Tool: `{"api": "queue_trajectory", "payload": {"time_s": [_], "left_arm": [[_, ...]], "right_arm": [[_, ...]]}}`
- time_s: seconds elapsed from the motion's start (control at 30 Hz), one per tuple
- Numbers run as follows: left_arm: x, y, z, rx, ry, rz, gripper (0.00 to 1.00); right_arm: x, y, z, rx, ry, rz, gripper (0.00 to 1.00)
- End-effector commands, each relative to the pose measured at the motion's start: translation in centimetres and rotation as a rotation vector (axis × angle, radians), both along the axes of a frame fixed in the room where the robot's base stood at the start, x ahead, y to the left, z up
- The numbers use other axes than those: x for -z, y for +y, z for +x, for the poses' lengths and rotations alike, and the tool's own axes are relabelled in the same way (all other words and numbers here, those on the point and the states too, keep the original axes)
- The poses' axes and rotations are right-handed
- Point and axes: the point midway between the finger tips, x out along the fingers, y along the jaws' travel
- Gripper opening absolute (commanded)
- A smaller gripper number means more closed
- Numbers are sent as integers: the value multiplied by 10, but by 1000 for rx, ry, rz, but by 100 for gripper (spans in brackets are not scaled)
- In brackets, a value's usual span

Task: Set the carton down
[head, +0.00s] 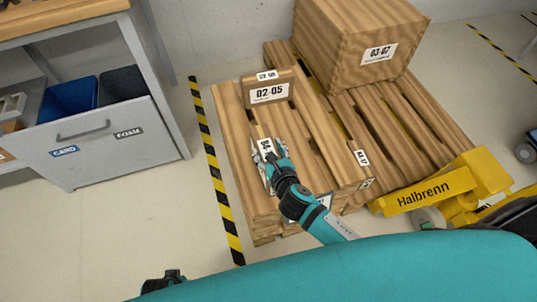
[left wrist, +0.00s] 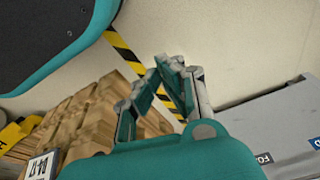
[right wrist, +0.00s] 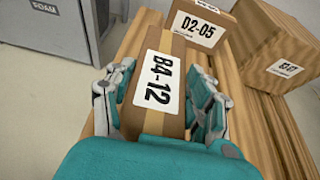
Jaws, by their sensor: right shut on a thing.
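The carton (right wrist: 155,118), brown with tape and a white label reading B4-12, is between the fingers of my right gripper (right wrist: 160,100), which is shut on it. In the head view the right gripper (head: 268,160) holds it over the left part of the wooden pallet (head: 234,165). Whether its underside touches the slats is hidden. My left gripper (left wrist: 162,75) shows in the left wrist view with nothing between its fingers. Its fingertips are close together, and I cannot tell whether they meet. In the head view only a dark bit of it shows at the bottom edge.
A carton labelled 02-05 (head: 268,90) stands on the pallet behind the held one. A large box labelled 03-07 (head: 350,45) is at the back right. A yellow pallet jack (head: 440,190) is at the right. Striped floor tape (head: 216,170) and a grey cabinet (head: 110,150) are left.

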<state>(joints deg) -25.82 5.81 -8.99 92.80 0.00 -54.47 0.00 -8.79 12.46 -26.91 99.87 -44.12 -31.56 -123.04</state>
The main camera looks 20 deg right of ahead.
Motion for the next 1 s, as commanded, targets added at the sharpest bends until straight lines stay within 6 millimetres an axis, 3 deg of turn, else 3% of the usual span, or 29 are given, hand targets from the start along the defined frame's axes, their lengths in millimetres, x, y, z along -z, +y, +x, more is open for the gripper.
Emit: {"api": "queue_trajectory", "payload": {"time_s": [0.2,0.6,0.63,0.8,1.0], "left_arm": [[-17,-1,8,-2,-10,0,0],[-20,-1,10,-2,-13,-1,0],[-21,-1,10,-2,-15,-1,0],[-21,-1,10,-2,-16,-1,0],[-21,-1,10,-2,-16,-1,0]], "right_arm": [[8,1,1,-1,-5,1,0],[10,0,1,-2,-5,1,0],[12,0,0,0,0,0,58],[12,0,0,0,0,0,78],[12,0,0,0,0,0,78]]}}
